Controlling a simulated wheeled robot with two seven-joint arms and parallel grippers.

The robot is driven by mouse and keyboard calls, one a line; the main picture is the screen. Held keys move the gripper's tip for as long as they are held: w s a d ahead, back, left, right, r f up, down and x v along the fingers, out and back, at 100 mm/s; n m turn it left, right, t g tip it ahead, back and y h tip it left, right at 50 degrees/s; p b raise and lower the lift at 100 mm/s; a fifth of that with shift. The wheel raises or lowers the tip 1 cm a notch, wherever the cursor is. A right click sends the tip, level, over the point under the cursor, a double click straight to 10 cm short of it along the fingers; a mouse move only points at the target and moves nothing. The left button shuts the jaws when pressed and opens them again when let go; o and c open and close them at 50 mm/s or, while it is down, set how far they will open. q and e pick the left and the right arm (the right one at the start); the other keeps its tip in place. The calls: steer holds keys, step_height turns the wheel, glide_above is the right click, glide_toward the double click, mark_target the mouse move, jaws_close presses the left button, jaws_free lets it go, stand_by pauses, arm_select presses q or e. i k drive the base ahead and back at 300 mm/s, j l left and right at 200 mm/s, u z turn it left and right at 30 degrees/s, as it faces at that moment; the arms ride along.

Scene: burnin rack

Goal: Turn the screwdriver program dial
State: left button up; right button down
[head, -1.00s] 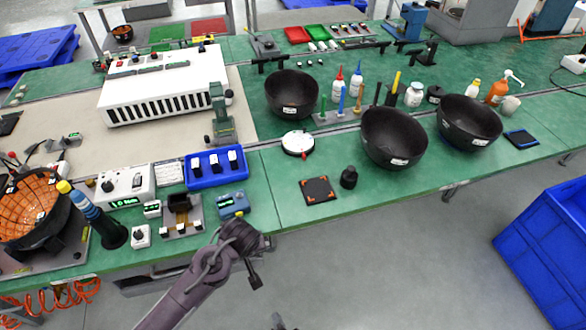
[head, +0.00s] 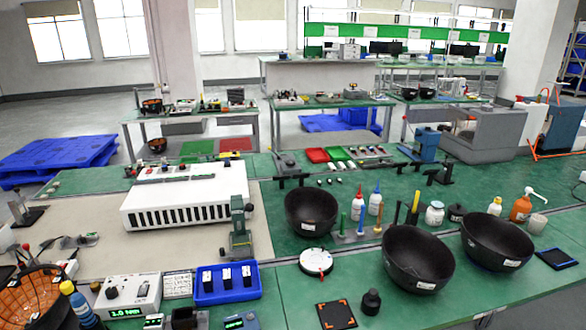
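A white controller box (head: 142,290) stands on the bench at the lower left. It has a green display that reads about 1.0 with a unit too small to be sure of. A dark round dial (head: 112,292) is on its left part; its pointer setting is too small to read. A blue screwdriver (head: 80,306) with a yellow end (head: 67,287) stands left of the box, its lower part cut off by the frame's bottom edge. Neither of my grippers shows in the head view.
A blue tray (head: 226,298) with several black-and-white modules lies right of the box. An orange-lined bowl (head: 30,300) is at the far left. A white slotted rack (head: 185,197) stands behind. Black bowls (head: 418,258) stand to the right.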

mark_target(111, 292)
steer(key=u, duration=1.3)
